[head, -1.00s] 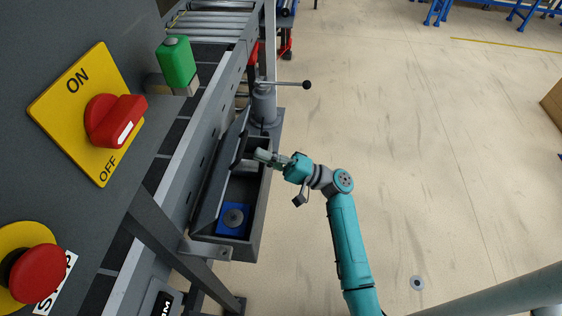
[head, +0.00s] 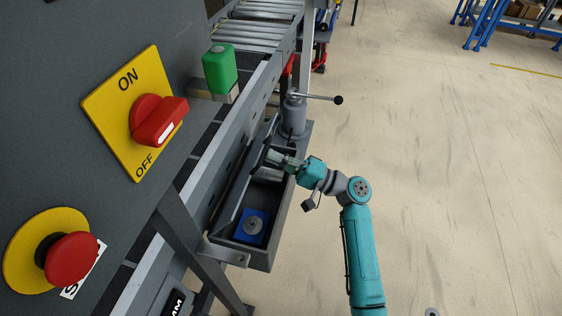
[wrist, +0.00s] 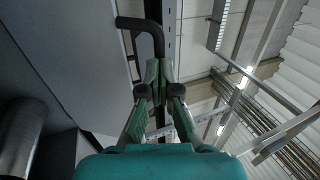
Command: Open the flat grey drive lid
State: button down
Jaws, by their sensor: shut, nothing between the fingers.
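The flat grey drive lid (head: 233,186) stands raised along the conveyor side of a grey box (head: 277,226), tilted back, so the box is open. A black bent handle (wrist: 150,24) on the lid shows at the top of the wrist view, where the lid's flat face (wrist: 70,50) fills the left. My gripper (head: 272,157) is at the lid's upper part, close by the handle. In the wrist view its fingers (wrist: 159,68) are closed together just below the handle, with nothing between them. I cannot tell whether they touch it.
A blue block with a round grey part (head: 252,226) sits inside the box. A grey post with a lever (head: 294,115) stands at the box's far end. A red rotary switch (head: 158,120) and a red stop button (head: 72,258) are at left.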

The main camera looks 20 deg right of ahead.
jog(key=w+a+r+h, duration=0.1)
jog(key=w+a+r+g+h, duration=0.1)
jog(key=a, duration=0.1)
jog(key=w+a+r+g, duration=0.1)
jog(key=a, duration=0.1)
jog(key=shift+w+r+h, duration=0.3)
jog(key=shift+r+h, duration=0.05)
jog(key=shift+h, duration=0.05)
jog(key=shift+w+a+r, duration=0.3)
jog(key=shift+w+a, duration=0.25)
jog(key=shift+a, duration=0.2)
